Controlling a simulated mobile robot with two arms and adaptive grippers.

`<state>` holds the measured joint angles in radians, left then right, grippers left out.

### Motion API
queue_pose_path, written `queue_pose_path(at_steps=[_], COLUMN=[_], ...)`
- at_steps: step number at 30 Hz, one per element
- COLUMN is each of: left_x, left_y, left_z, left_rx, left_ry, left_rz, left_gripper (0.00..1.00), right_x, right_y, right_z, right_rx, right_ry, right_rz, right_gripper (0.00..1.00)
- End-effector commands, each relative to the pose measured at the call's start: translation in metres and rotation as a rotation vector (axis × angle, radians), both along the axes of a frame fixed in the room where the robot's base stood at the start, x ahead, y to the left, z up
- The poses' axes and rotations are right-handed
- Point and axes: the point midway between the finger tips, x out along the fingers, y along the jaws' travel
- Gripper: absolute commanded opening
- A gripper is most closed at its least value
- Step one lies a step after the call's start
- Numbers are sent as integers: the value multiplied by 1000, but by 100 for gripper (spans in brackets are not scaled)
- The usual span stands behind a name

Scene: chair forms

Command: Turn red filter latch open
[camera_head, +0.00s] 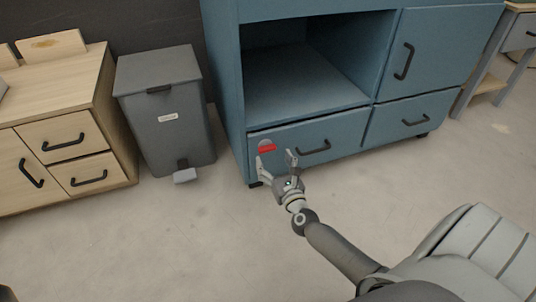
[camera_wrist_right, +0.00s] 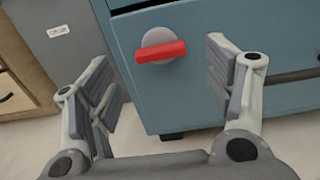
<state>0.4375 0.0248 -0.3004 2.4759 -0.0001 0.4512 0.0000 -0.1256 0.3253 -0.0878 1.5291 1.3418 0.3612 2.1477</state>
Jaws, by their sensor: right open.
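The red filter latch (camera_head: 267,148) is a red bar on a round grey disc, on the left part of the blue cabinet's lower left drawer front. In the right wrist view the latch (camera_wrist_right: 161,52) lies nearly level, its right end slightly higher. My right gripper (camera_head: 275,160) is open and empty just in front of and below the latch. In the right wrist view its two fingers (camera_wrist_right: 165,85) stand on either side of the latch, apart from it. My left gripper is not in view.
The blue cabinet (camera_head: 243,100) has an open compartment and dark handles (camera_head: 313,148) on its fronts. A grey pedal bin (camera_head: 170,120) stands left of it. A wooden cabinet (camera_head: 110,110) is at the far left. The floor (camera_head: 190,235) in front is clear.

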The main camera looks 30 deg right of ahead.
Motion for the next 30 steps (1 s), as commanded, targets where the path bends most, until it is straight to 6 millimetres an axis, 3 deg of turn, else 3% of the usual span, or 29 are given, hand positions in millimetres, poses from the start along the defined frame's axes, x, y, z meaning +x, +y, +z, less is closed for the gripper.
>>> queue_pose_path(at_steps=[3,9,21,30], left_x=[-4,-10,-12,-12], left_y=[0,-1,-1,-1], left_z=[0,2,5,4], left_rx=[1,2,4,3], left_ry=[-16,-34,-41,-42], left_rz=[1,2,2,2], left_gripper=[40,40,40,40], right_x=[21,42,49,49], right_y=[-5,-10,-12,-12], right_z=[-1,-1,0,0], right_rx=[-1,-2,-2,-2], right_ry=[-2,-1,1,1], right_rz=[0,0,0,0], right_gripper=[75,75,75,39])
